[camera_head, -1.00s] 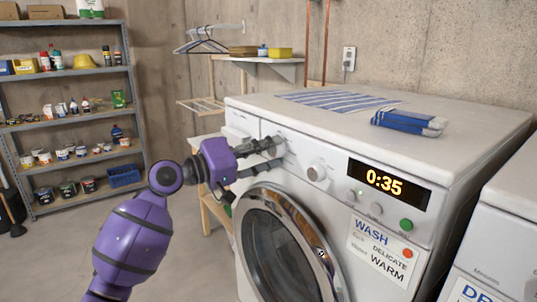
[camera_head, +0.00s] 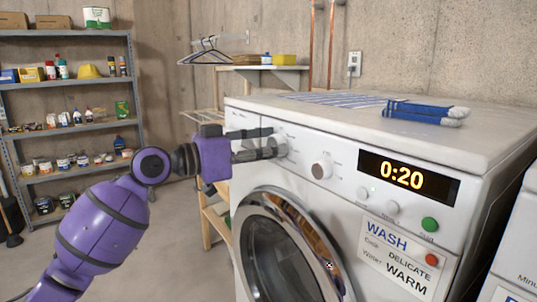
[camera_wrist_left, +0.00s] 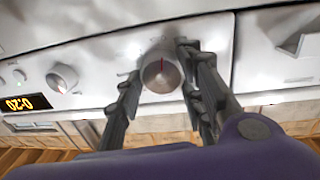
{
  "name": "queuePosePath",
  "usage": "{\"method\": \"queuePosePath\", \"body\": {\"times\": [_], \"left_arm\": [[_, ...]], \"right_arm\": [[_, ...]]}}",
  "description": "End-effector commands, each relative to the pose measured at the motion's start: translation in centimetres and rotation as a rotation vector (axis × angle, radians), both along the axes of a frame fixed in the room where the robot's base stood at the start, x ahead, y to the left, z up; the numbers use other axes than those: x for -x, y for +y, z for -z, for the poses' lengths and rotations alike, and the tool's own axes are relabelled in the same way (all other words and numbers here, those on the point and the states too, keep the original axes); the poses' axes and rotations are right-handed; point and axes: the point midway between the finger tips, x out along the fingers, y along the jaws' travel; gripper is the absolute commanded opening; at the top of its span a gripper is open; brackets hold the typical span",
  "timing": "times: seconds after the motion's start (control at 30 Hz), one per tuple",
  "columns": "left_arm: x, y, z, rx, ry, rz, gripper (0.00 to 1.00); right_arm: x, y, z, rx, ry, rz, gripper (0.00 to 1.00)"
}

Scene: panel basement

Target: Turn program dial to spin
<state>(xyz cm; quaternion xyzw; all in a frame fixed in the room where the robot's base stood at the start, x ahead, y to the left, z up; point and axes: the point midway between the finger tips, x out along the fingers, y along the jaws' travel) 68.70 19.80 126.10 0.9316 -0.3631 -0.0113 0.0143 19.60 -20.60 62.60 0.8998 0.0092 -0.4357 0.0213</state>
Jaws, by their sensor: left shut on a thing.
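The program dial (camera_wrist_left: 161,73) is a round silver knob with a dark reddish pointer line on its face, near the top in the wrist view. It is at the left of the white washer's front panel; in the head view its edge (camera_head: 283,147) is partly hidden by my fingers. My left gripper (camera_head: 268,146) is shut on the dial, one finger on each side of it. The washer's display (camera_head: 408,177) reads 0:20. The lettering around the dial is too small to read. My right gripper is not in view.
A second knob (camera_head: 321,170), small buttons and a green button (camera_head: 430,224) are to the right on the panel. The round door (camera_head: 335,270) is below. A blue-and-white bundle (camera_head: 425,112) lies on top. A shelf rack (camera_head: 70,131) stands at the far left.

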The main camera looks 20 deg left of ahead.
Motion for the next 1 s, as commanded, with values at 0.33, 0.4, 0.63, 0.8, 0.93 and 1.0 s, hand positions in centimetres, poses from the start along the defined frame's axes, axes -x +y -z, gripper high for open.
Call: {"method": "queuePosePath", "body": {"times": [0.33, 0.4, 0.63, 0.8, 0.93, 1.0], "left_arm": [[0.1, -0.2, 0.3, -0.263, -0.203, 0.005, 0.09], [0.1, -0.2, 0.4, -0.315, -0.243, 0.004, 0.09], [0.1, -0.2, 0.5, -0.489, -0.374, 0.004, 0.09], [0.1, -0.1, 0.7, -0.616, -0.472, 0.007, 0.09], [0.0, -0.1, 0.8, -0.714, -0.546, 0.007, 0.09], [0.0, -0.1, 0.8, -0.766, -0.586, 0.008, 0.09]], "right_arm": [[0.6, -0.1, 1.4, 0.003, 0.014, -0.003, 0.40], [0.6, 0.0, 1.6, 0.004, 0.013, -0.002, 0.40], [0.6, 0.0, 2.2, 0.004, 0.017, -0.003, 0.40], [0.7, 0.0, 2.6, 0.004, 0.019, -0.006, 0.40], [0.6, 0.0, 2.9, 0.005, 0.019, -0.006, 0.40], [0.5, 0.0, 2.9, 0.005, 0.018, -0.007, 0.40]]}}
